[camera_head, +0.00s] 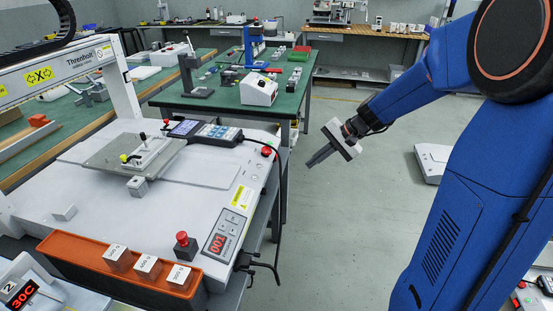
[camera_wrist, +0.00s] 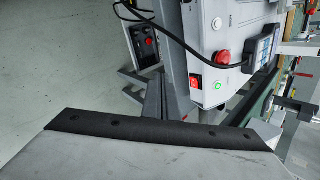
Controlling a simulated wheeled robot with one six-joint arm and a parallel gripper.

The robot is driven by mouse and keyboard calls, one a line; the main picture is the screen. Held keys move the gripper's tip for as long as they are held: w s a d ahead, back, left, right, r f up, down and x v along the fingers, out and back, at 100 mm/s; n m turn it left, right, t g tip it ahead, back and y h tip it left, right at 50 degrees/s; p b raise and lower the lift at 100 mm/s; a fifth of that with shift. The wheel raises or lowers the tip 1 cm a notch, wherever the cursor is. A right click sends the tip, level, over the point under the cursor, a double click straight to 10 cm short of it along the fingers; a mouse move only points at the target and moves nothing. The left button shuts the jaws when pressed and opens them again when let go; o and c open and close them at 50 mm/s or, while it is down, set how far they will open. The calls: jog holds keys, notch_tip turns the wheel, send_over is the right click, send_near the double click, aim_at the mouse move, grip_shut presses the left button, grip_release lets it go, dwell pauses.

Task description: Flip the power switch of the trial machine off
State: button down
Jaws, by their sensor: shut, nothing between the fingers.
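The trial machine (camera_head: 90,215) is a white gantry bench unit at the left of the head view; its grey side panel (camera_wrist: 205,30) shows in the wrist view. On that panel is a red rocker, the power switch (camera_wrist: 195,83), beside a lit green lamp (camera_wrist: 217,86). A round red button (camera_wrist: 222,58) sits just above them. My gripper (camera_head: 311,161) is shut and empty, in free air to the right of the machine. In the wrist view its grey fingers (camera_wrist: 154,88) point at the area left of the switch, apart from it. The switch is not visible in the head view.
A black cable (camera_head: 279,215) hangs down the machine's right side and loops across the wrist view (camera_wrist: 170,38). A handheld pendant (camera_head: 205,131) lies on the machine's back edge. A green-topped table (camera_head: 215,101) stands behind.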

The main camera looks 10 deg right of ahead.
jog(key=w+d+f+m, duration=0.2)
jog(key=w+f, duration=0.2)
jog(key=w, duration=0.3)
jog(key=shift+w+d+m+t+y, duration=0.2)
jog(key=shift+m+t+y, duration=0.1)
jog(key=shift+t+y, duration=0.1)
jog(key=shift+f, duration=0.1)
jog(key=w+a, duration=0.2)
jog(key=a, duration=0.6)
jog(key=shift+a, duration=0.3)
jog(key=shift+w+a, duration=0.1)
jog(key=shift+a, duration=0.05)
dwell(1.6)
jog(key=shift+a, duration=0.25)
jog(key=shift+w+a, duration=0.15)
jog(key=shift+a, duration=0.15)
dwell(0.6)
jog(key=shift+d, duration=0.2)
jog(key=shift+s+d, duration=0.2)
jog(key=shift+d, duration=0.3)
